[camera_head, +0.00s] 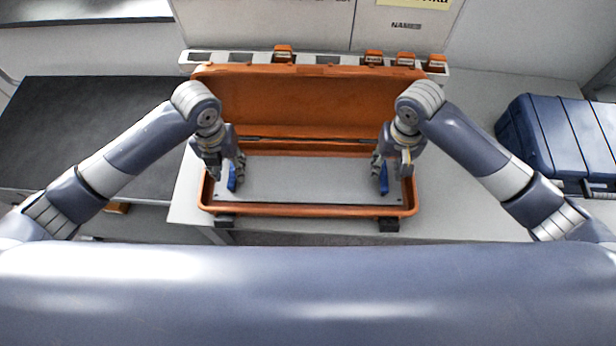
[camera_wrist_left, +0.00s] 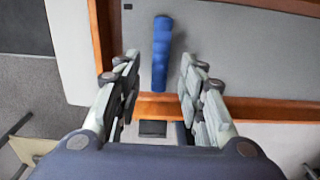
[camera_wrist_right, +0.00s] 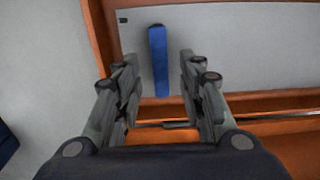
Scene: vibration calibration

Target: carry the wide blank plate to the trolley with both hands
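The wide blank plate (camera_head: 305,180) is a flat grey sheet lying inside an open orange case (camera_head: 310,210). It has two blue handles, a left one (camera_head: 232,178) and a right one (camera_head: 383,180). My left gripper (camera_head: 228,172) is open above the left handle, which shows between and beyond its fingers in the left wrist view (camera_wrist_left: 161,50). My right gripper (camera_head: 385,172) is open above the right handle, which shows likewise in the right wrist view (camera_wrist_right: 158,60). Neither gripper visibly touches a handle. The trolley is not clearly identifiable; a dark-topped surface (camera_head: 75,130) stands at the left.
The case's orange lid (camera_head: 305,105) stands raised behind the plate. A rack with several orange-topped items (camera_head: 235,57) is behind it. A blue case (camera_head: 560,135) sits at the right. The pale table (camera_head: 465,180) is clear between the cases.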

